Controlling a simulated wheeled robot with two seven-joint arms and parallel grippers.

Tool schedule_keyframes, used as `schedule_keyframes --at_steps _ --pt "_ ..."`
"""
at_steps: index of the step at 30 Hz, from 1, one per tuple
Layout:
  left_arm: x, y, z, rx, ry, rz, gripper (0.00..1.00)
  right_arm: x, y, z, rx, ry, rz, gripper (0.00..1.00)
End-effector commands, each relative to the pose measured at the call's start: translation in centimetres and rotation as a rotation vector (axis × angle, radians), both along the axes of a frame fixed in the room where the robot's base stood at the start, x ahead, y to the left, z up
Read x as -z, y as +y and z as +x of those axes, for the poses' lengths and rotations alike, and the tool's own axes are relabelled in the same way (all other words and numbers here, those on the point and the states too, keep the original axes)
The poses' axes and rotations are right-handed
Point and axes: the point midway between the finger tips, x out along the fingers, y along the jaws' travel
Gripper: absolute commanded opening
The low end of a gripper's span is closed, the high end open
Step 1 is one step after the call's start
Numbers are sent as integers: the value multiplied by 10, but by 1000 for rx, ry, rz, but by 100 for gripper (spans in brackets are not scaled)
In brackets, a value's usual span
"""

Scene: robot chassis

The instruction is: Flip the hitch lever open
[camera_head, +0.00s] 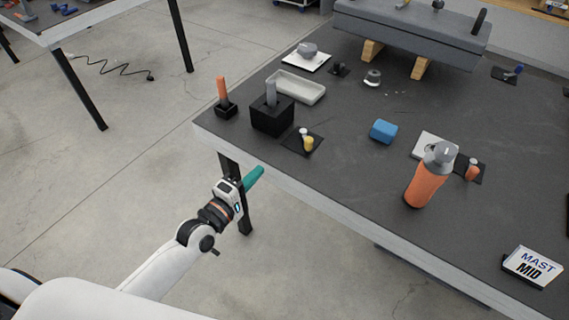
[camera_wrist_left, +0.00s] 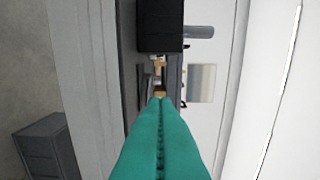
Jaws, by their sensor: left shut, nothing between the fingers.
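My left gripper (camera_head: 255,177) has teal fingers, shut and empty, just off the table's near left edge. The fingers also fill the lower middle of the left wrist view (camera_wrist_left: 160,140). I cannot tell for sure which part is the hitch lever. A black block with an upright grey handle (camera_head: 271,92) stands near that edge, beyond the gripper; the block shows at the top of the wrist view (camera_wrist_left: 160,25). Beside it, a small yellow and white piece (camera_head: 307,143) sits on a black plate (camera_head: 295,149). The fingertips partly hide that area in the wrist view. My right gripper is not in view.
On the dark table (camera_head: 340,170) are an orange-handled black block (camera_head: 226,109), a beige tray (camera_head: 297,87), a blue block (camera_head: 383,131), an orange bottle (camera_head: 427,178) and a "MAST MID" sign (camera_head: 532,267). A grey chassis piece (camera_head: 410,28) rests on wooden blocks behind.

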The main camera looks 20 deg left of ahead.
Motion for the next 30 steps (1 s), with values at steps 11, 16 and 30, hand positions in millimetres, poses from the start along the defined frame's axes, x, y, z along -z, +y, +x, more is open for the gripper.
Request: schedule_keyframes --at_steps 11,16,30 --pt "-2 -4 9 23 -5 4 0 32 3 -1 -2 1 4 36" --pt "-3 -16 38 22 -7 1 0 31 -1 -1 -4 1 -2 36" --pt "-2 -64 102 23 -4 1 0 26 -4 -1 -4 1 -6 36"
